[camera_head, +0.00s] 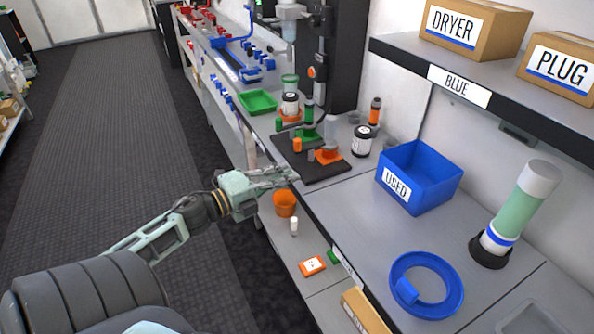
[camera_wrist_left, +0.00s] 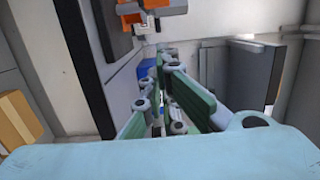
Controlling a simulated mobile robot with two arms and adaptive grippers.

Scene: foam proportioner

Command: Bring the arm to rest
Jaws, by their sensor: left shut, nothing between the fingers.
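My left arm reaches in from the lower left in the head view. Its gripper (camera_head: 291,176) is shut and empty, beside the front edge of the workbench (camera_head: 335,207). In the left wrist view the green-padded fingers (camera_wrist_left: 160,92) of this gripper show close together, with nothing seen between them. My right gripper is in neither view.
A dark mat (camera_head: 325,172) with orange and green parts lies just beyond the gripper. A blue USED bin (camera_head: 425,185), a blue ring (camera_head: 452,301) and a green-and-white cylinder (camera_head: 515,205) stand to the right. Below are an orange cup (camera_head: 285,204) and lower shelf. The left aisle is clear.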

